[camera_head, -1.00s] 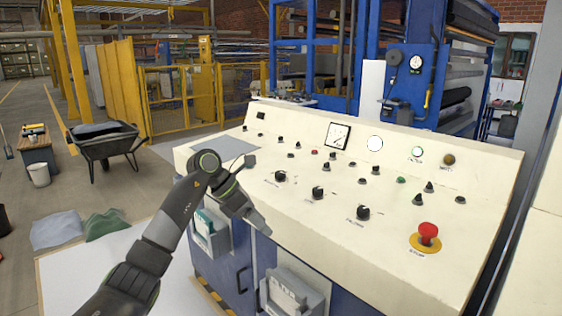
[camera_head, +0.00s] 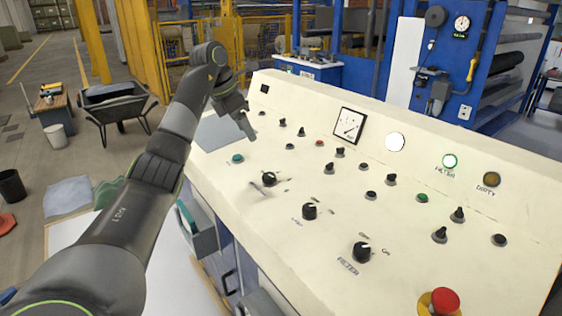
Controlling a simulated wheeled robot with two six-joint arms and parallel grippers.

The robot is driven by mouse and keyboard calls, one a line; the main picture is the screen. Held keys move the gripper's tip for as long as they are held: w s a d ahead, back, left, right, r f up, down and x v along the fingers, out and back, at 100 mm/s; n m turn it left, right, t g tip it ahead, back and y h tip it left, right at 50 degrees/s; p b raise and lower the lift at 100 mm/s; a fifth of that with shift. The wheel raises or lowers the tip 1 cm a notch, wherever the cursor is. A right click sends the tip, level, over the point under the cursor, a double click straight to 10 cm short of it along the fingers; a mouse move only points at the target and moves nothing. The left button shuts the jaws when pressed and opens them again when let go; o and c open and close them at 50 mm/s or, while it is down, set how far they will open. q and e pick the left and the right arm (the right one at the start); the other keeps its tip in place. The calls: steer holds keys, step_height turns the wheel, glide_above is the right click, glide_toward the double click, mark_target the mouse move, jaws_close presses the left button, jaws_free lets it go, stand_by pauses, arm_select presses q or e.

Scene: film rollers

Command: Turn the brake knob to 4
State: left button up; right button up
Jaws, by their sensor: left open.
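The cream control panel (camera_head: 235,205) carries three large black knobs in a row along its front. The left knob (camera_head: 269,179) has small marks around it, the middle knob (camera_head: 309,211) has a label too small to read, and the right knob (camera_head: 362,252) is labelled FILTER. I cannot read which one is the brake knob. My left gripper (camera_head: 248,128) is open and empty over the far left part of the panel, pointing down. It is apart from all three knobs, beyond the left one. My right gripper is not in view.
A red stop button (camera_head: 445,300) sits at the panel's near right. A wheelbarrow (camera_head: 116,108) stands on the floor at left.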

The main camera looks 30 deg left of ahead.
arm_select(q)
steer(key=p, duration=0.1)
glide_toward(269, 174)
steer(key=x, duration=0.8)
steer(key=shift+d+f, duration=0.15)
steer(key=shift+f, duration=0.2)
steer(key=c, duration=1)
